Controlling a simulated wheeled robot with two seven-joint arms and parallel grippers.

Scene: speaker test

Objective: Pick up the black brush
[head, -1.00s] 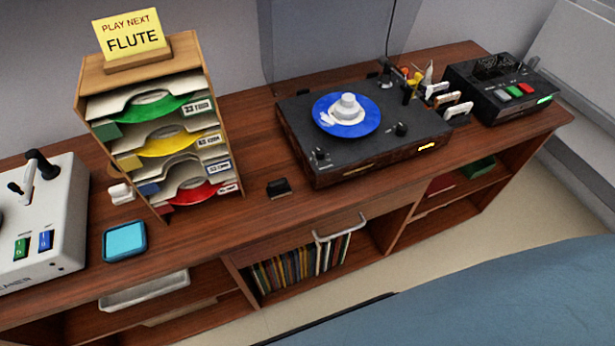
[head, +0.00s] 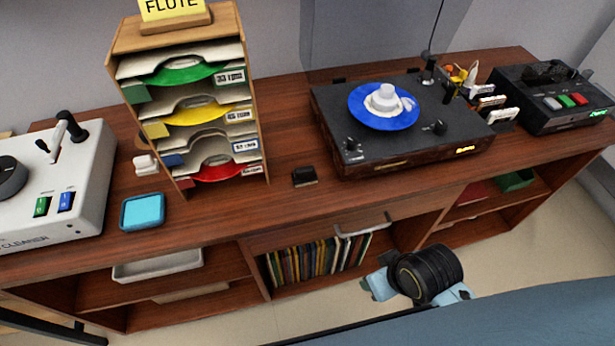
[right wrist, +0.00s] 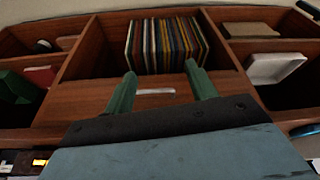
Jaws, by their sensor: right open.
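The black brush (head: 304,176) is a small dark block lying on the wooden cabinet top, between the sleeve rack and the turntable, near the front edge. My right arm shows in the head view in front of the cabinet, below and to the right of the brush and apart from it. In the right wrist view my right gripper (right wrist: 160,69) is open and empty, its two green fingers apart in front of the drawer handle and record shelf. The brush cannot be made out in that view. My left gripper is not in view.
A turntable (head: 400,146) with a blue record stands right of the brush. A rack (head: 131,48) of coloured records and a cyan pad (head: 142,211) are to the left. A drawer handle (head: 363,226) sticks out below. The top around the brush is clear.

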